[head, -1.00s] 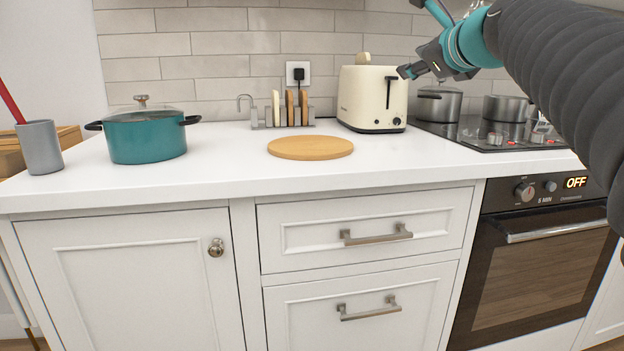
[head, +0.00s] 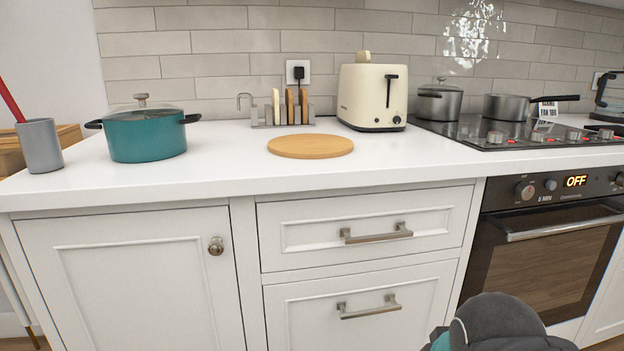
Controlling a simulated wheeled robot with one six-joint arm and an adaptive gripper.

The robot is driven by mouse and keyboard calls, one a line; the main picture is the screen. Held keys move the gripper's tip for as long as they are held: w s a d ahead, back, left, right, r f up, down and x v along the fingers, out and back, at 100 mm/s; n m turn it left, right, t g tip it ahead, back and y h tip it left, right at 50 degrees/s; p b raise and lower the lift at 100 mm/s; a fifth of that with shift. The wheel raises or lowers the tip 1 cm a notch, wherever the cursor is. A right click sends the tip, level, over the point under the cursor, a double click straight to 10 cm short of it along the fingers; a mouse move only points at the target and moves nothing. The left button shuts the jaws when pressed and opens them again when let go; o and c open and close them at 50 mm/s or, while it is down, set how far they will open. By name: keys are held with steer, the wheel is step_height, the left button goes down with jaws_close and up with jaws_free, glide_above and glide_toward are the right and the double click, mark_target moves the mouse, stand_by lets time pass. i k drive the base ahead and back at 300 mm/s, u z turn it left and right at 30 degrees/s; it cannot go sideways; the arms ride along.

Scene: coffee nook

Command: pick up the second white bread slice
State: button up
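A metal toast rack (head: 257,125) stands at the back of the counter. It holds a white bread slice (head: 276,107) on the left and two browner slices (head: 290,107) to its right, all upright. A cream toaster (head: 373,98) stands to the right of the rack. The top of a pale bread slice (head: 363,57) sticks out of its slot. My gripper is not in view; only a part of my arm shows at the bottom right.
A round wooden board (head: 310,146) lies empty in front of the rack. A teal pot (head: 146,135) and a grey cup (head: 39,146) stand at the left. Pots stand on the hob (head: 470,139) at the right. The front counter is clear.

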mark_target(275, 95)
steer(key=z, duration=0.05)
steer(key=k, duration=0.5)
steer(key=u, duration=0.8)
steer(key=i, duration=0.65)
steer(key=z, duration=0.4)
